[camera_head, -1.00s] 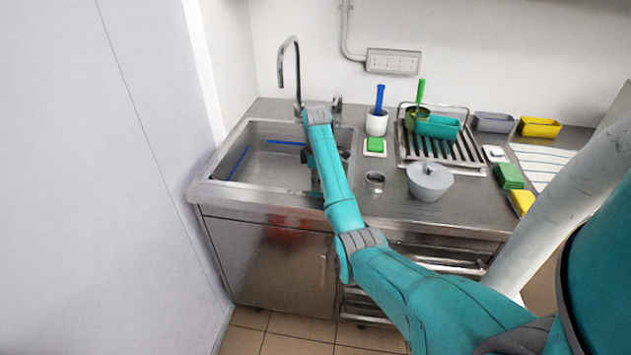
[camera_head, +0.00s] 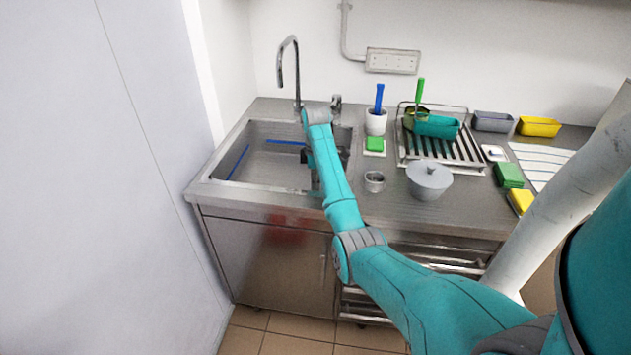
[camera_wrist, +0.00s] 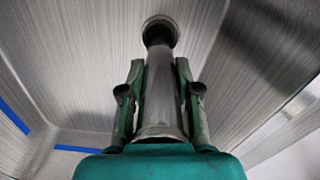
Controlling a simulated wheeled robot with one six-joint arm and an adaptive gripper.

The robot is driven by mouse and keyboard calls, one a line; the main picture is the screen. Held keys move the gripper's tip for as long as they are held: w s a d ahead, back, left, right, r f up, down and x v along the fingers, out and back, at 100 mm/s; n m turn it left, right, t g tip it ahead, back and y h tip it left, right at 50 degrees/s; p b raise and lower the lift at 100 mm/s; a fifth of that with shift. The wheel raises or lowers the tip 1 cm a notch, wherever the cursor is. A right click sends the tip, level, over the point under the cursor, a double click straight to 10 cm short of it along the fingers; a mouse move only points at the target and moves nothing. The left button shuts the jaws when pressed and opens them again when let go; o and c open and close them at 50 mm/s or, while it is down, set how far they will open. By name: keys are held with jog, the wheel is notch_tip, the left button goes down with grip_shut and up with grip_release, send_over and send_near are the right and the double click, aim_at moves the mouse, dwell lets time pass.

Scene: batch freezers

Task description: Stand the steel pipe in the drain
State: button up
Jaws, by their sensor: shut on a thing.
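In the wrist view my gripper (camera_wrist: 160,88) is shut on the steel pipe (camera_wrist: 158,112), a shiny grey tube held lengthwise between the two fingers. The pipe's far end overlaps the round, dark-rimmed drain (camera_wrist: 161,21) in the sink floor. I cannot tell whether that end is inside the drain or just above it. In the head view my arm reaches over the steel sink (camera_head: 232,189), and the gripper there is mostly hidden behind the wrist. The drain is hidden in that view.
Blue strips (camera_head: 286,142) mark the basin. A tall faucet (camera_head: 281,68) stands behind it.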

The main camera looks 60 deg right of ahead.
jog(key=shift+f, duration=0.55)
jog(key=o, duration=0.7)
jog(key=shift+o, duration=0.2)
